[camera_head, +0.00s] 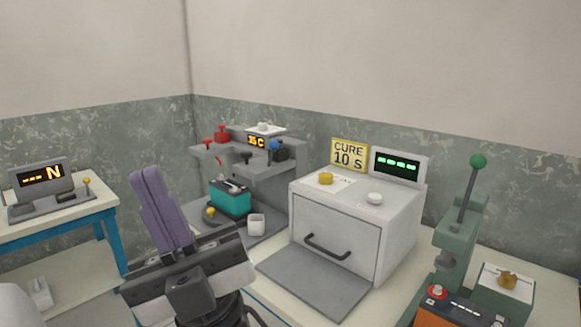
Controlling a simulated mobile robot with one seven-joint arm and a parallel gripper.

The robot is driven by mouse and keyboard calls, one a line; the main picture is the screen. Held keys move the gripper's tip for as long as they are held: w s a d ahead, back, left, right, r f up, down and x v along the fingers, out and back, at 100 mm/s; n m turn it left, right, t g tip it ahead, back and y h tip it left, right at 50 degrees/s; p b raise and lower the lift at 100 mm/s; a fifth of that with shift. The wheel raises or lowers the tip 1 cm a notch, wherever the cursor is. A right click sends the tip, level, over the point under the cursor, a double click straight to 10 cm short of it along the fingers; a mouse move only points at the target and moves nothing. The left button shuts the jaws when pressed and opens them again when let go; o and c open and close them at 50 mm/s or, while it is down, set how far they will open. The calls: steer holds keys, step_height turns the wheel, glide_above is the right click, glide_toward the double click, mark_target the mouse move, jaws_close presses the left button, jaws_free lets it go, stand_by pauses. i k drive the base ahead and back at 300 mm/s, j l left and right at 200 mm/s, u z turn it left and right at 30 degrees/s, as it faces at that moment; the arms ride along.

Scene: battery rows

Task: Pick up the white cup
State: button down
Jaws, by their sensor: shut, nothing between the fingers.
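The small white cup (256,225) stands upright on the grey base of the bench station, to the right of a teal battery-like block (230,198). My gripper (148,178) is in the left foreground. Its two purple fingers point up and lie together, with nothing between them. In the picture it is left of the cup and clearly apart from it. The cup is fully in view.
A white oven (336,233) with a grey flap (314,284) stands right of the cup. A grey station (266,180) with red knobs rises behind it. A green lever press (460,235) is at the right. A blue-legged table (72,214) with a display is at the left.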

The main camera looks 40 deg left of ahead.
mark_target(256, 225)
steer(key=u, duration=1.3)
steer(key=i+j, duration=0.15)
steer(key=j, duration=0.15)
steer(key=i+j, duration=0.15)
steer(key=j, duration=0.2)
steer(key=i+j, duration=0.15)
steer(key=j, duration=0.15)
steer(key=i+j, duration=0.1)
steer(key=j, duration=0.25)
steer(key=i+j+z, duration=0.1)
steer(key=z, duration=0.35)
steer(key=j+z, duration=0.4)
steer(key=z, duration=0.55)
